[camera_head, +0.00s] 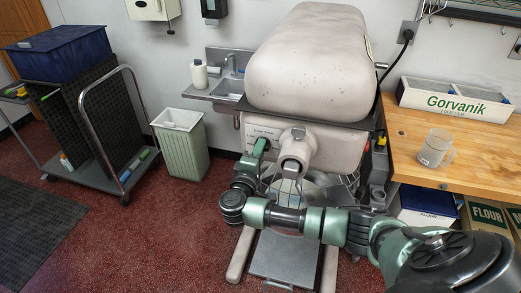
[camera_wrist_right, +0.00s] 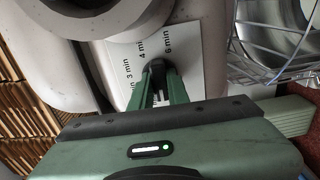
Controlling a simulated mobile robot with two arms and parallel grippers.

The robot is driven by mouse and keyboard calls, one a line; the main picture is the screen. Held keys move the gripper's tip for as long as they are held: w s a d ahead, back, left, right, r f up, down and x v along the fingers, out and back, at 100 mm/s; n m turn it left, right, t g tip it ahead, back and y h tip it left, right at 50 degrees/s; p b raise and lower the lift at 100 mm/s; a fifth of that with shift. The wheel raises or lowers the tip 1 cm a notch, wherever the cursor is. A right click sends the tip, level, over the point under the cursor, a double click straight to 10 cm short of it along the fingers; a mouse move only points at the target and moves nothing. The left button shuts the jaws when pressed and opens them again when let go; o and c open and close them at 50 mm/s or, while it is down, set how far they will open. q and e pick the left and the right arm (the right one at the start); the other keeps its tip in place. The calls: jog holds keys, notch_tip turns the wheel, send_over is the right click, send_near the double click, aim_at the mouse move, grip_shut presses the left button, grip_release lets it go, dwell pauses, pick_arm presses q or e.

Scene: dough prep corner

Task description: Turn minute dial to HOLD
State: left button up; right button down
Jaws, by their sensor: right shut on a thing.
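The large pale mixer (camera_head: 312,60) stands against the wall. Its white dial plate (camera_head: 262,131) shows at the left of its lower front. In the right wrist view the plate (camera_wrist_right: 184,50) reads "3 min", "4 min" and "6 min". No HOLD mark can be read. My right gripper (camera_head: 262,146) reaches up to the plate. In the right wrist view its green fingers (camera_wrist_right: 159,78) are shut on the dark minute dial (camera_wrist_right: 157,66). The fingers cover much of the dial, so its pointer setting cannot be read. My left gripper is not in view.
A steel bowl (camera_wrist_right: 272,32) and wire guard (camera_wrist_right: 250,68) are close right of the gripper in the wrist view. A green bin (camera_head: 181,145), a sink (camera_head: 232,85) and a cart (camera_head: 100,125) stand left. A wooden table (camera_head: 470,147) with a clear jug (camera_head: 435,148) is right.

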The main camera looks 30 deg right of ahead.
jog(key=shift+r, duration=0.15)
jog(key=shift+w+n, duration=0.1)
jog(key=shift+n, duration=0.3)
jog(key=shift+d, duration=0.1)
jog(key=n, duration=0.2)
jog(key=shift+f+n, duration=0.2)
jog(key=shift+n, duration=0.1)
